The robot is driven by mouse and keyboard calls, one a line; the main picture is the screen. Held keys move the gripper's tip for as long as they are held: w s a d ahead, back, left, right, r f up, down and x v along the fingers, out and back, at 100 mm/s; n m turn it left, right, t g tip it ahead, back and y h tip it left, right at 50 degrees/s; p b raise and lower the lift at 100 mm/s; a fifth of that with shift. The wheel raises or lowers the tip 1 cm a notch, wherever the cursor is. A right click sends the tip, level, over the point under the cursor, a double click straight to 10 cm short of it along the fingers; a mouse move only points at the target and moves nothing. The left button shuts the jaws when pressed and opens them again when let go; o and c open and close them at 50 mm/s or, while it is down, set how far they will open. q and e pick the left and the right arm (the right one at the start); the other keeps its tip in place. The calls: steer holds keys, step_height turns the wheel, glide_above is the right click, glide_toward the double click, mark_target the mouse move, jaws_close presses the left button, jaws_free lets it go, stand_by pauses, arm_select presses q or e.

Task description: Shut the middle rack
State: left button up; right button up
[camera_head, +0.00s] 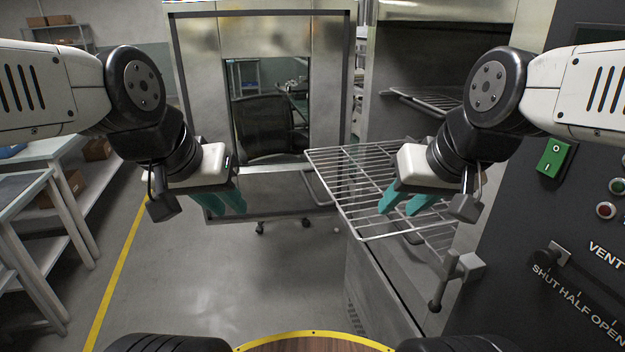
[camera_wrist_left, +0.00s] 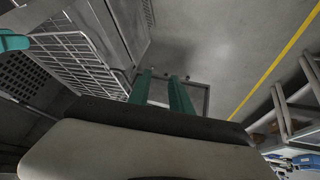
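The pulled-out wire rack (camera_head: 330,165) sticks out of the oven's open front in the head view, below a higher rack (camera_head: 425,97). Wire rack also shows at the upper left of the left wrist view (camera_wrist_left: 75,60). My right gripper (camera_head: 403,208) is over the pulled-out rack, its two teal fingers slightly apart and empty; whether they touch the wires I cannot tell. My left gripper (camera_head: 221,203) is in front of the open door, away from the rack. Its fingers are apart and empty in the left wrist view (camera_wrist_left: 160,85).
The oven door (camera_head: 200,75) with its window stands open left of the rack. A dark control panel (camera_head: 590,215) with a lever handle (camera_head: 443,280) is at the right. A workbench (camera_head: 35,165) stands at far left. The floor (camera_head: 210,285) between is clear.

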arm_select(q)
steer(key=shift+w+f+n, duration=0.2)
steer(key=shift+n, duration=0.1)
steer(key=c, duration=0.4)
steer(key=w+n+g, duration=0.1)
steer(key=w+d+f+n+g+h, duration=0.1)
steer(key=n, duration=0.1)
steer(key=w+f+n+g+h, duration=0.1)
steer(key=shift+d+f+n+g, duration=0.2)
steer(key=shift+d+n+g, duration=0.1)
steer(key=shift+d, duration=0.1)
jaws_close()
steer(key=w+a+f+n+t+h, duration=0.1)
steer(key=w+a+f+n+h, duration=0.3)
steer(key=w+n, duration=0.45)
steer(key=w+a+f+n+t+h, duration=0.1)
steer(key=w+a+f+n+h, duration=0.1)
steer(key=w+n+h, duration=0.7)
steer(key=w+d+f+y, duration=0.1)
steer(key=w+d, duration=0.1)
steer(key=d, duration=0.4)
steer(key=w+d+f+y, duration=0.1)
steer(key=w+d+f, duration=0.1)
steer(key=d, duration=0.5)
steer(key=shift+w+d+m, duration=0.25)
steer(key=shift+w+m, duration=0.2)
steer(key=shift+w, duration=0.1)
